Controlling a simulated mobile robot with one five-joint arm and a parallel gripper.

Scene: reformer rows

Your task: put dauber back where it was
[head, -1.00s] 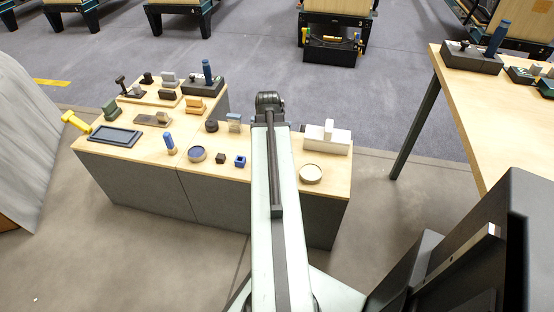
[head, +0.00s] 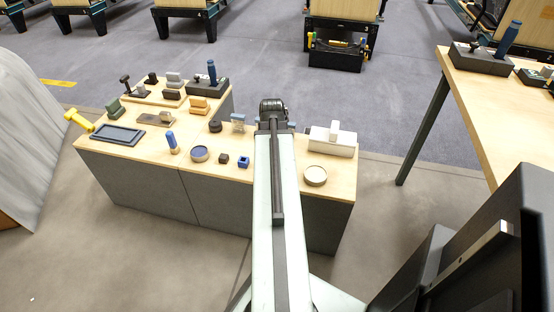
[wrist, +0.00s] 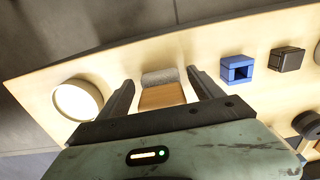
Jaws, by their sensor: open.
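In the wrist view, a small wooden block with a grey fuzzy pad (wrist: 162,95) on one end sits on the pale tabletop; it looks like the dauber, though I cannot be sure. My gripper (wrist: 160,78) is open, with one dark finger on each side of the block and gaps visible to both. In the head view my arm hides this block and my fingers.
The wooden table (head: 140,155) carries a pale round dish (head: 315,176), a blue cube (head: 243,162), a dark cube (head: 223,159), a blue-topped dish (head: 199,154), a grey tray (head: 117,135) and a white block (head: 332,141). Another table (head: 470,100) stands at right.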

